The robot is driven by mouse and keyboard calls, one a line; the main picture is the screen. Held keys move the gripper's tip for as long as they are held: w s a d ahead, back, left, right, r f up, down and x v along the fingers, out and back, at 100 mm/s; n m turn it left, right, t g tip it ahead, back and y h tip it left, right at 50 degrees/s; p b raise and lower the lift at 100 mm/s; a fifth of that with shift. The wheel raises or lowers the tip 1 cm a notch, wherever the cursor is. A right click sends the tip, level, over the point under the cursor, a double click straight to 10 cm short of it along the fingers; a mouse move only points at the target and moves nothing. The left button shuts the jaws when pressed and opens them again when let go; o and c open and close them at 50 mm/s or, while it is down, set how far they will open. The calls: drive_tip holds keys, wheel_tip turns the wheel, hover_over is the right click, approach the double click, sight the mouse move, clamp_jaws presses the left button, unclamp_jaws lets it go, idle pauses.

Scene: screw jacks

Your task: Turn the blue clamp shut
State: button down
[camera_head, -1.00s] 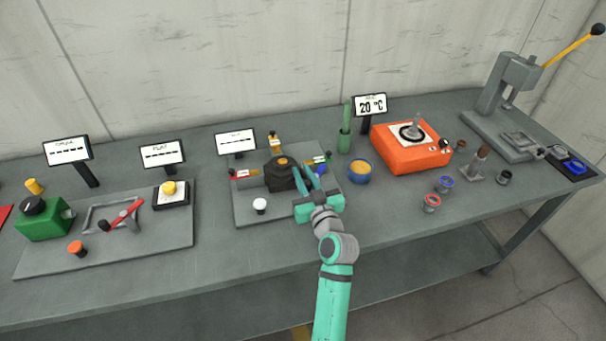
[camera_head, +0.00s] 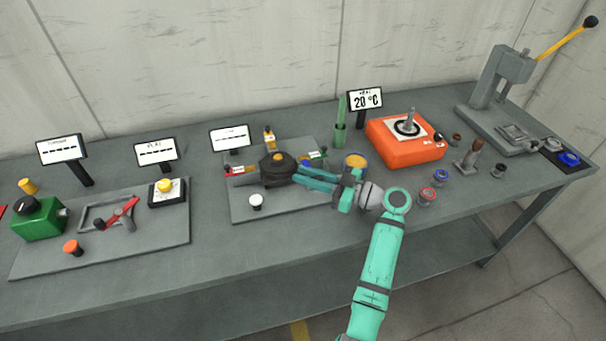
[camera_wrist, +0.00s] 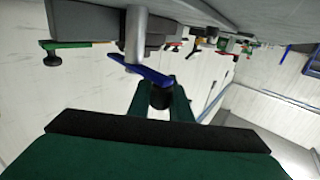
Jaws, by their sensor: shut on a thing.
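The blue clamp's lever (camera_wrist: 145,72) shows in the wrist view, fixed to a grey post and slanting down to a dark round knob (camera_wrist: 160,95). My gripper (camera_wrist: 166,92) has its two fingers on either side of that knob and is shut on it. In the head view my gripper (camera_head: 298,174) reaches in from the right, low beside the dark round fixture (camera_head: 278,168) on the grey plate. My fingers hide most of the blue clamp there.
Red (camera_head: 236,170), yellow (camera_head: 269,137) and green (camera_head: 318,155) clamps stand around the fixture. A white knob (camera_head: 255,201) is at the plate's front. A blue-and-yellow pot (camera_head: 355,163) and an orange hotplate (camera_head: 405,143) are to the right. A green switch box (camera_head: 38,222) is far left.

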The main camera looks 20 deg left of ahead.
drive_tip(key=n+g, duration=0.1)
drive_tip(key=g, duration=0.2)
drive_tip(key=d+n+g, duration=0.1)
drive_tip(key=n+g, duration=0.1)
drive_tip(key=g, duration=0.1)
drive_tip(key=shift+w+d+n+h, duration=0.1)
drive_tip(key=shift+d+n+h, duration=0.05)
drive_tip(key=shift+n+h, duration=0.15)
drive_tip(key=shift+w+d+n+g+h, duration=0.15)
drive_tip(key=shift+n+g+h, duration=0.1)
drive_tip(key=shift+n+g, duration=0.45)
drive_tip(key=shift+s+d+n+g+h, duration=0.2)
drive_tip(key=shift+n+g, duration=0.3)
drive_tip(key=shift+g, duration=0.4)
drive_tip(key=shift+f+g+h, duration=0.1)
drive_tip(key=shift+g+h, duration=0.15)
drive_tip(key=shift+g, duration=0.05)
drive_tip(key=c, duration=1.6)
unclamp_jaws()
drive_tip(key=shift+w, duration=0.2)
